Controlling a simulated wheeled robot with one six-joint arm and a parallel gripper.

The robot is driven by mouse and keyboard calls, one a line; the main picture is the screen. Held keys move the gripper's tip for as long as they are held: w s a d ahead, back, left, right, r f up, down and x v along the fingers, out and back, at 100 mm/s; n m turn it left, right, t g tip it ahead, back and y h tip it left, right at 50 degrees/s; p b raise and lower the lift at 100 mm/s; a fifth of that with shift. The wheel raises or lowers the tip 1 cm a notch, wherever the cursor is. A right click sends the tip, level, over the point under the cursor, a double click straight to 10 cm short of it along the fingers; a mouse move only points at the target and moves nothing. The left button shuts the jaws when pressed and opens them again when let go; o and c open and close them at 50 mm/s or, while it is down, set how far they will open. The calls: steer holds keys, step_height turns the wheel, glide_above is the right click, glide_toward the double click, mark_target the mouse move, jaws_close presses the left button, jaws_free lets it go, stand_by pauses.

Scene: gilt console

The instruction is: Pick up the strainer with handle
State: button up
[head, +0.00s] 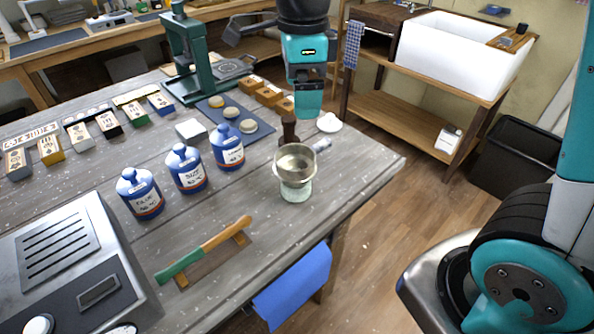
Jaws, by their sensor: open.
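The strainer (296,160) appears as a round metal bowl resting on a pale green stand (296,190) near the right edge of the grey wooden table.
A green-and-orange-handled tool (205,250) lies in front. A green press (190,60) stands at the back.

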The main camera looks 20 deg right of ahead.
steer(key=p, duration=0.2)
glide_above(297, 167)
steer(key=f, duration=1.2)
steer(key=shift+d+f, duration=0.1)
steer(key=shift+d, duration=0.3)
steer(key=shift+a+f+p, duration=0.2)
steer(key=shift+f, duration=1.1)
steer(key=shift+a+f+p, duration=0.15)
steer(key=shift+f+p, duration=0.05)
steer(key=shift+f, duration=1.1)
steer(key=c, duration=0.7)
